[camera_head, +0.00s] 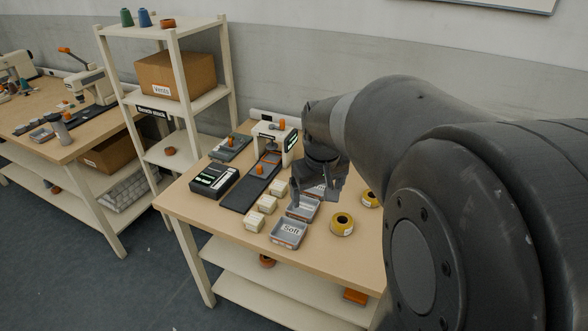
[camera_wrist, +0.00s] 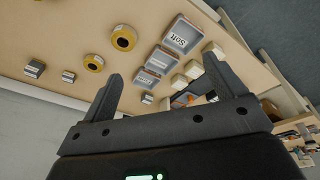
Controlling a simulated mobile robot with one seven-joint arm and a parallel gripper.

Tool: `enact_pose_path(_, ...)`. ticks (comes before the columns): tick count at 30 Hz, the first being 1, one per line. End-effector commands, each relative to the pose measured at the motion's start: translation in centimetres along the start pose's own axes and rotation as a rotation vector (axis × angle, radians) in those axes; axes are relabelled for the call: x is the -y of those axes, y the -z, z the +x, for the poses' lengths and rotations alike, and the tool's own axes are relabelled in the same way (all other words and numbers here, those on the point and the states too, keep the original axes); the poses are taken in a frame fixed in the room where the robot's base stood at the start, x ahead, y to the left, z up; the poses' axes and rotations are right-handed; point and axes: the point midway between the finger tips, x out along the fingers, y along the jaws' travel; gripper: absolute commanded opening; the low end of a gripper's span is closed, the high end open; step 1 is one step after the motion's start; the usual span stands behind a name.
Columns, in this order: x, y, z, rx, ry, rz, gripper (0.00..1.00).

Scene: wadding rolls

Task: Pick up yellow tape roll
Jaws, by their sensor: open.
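Two yellow tape rolls lie flat on the light wood table. The nearer roll (camera_head: 334,223) is right of the Soft tray; in the wrist view it is the upper one (camera_wrist: 114,37). The farther roll (camera_head: 363,198) is partly hidden by my arm in the head view; it also shows in the wrist view (camera_wrist: 86,62). My gripper (camera_head: 318,192) is open and empty above the table, over the trays. In the wrist view its fingers (camera_wrist: 162,68) are spread wide, with trays between them and both rolls beyond the left finger.
A Soft tray (camera_head: 286,242), more small trays and several cream blocks (camera_head: 254,222) lie left of the rolls. A black box (camera_head: 214,180) and a white machine (camera_head: 271,132) stand farther back. Small labelled blocks (camera_wrist: 34,69) lie beside the rolls. The front right tabletop is clear.

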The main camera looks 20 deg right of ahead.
Motion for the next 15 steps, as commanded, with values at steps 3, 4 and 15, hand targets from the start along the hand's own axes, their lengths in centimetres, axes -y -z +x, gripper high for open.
enact_pose_path(3, -2.5, 1.6, 3.0, 0.053, 0.010, -0.003, 0.88)
enact_pose_path(4, -3.2, 1.8, 3.7, 0.066, 0.014, -0.005, 0.88)
enact_pose_path(15, -10.2, 3.8, 13.0, 0.182, 0.072, -0.023, 0.88)
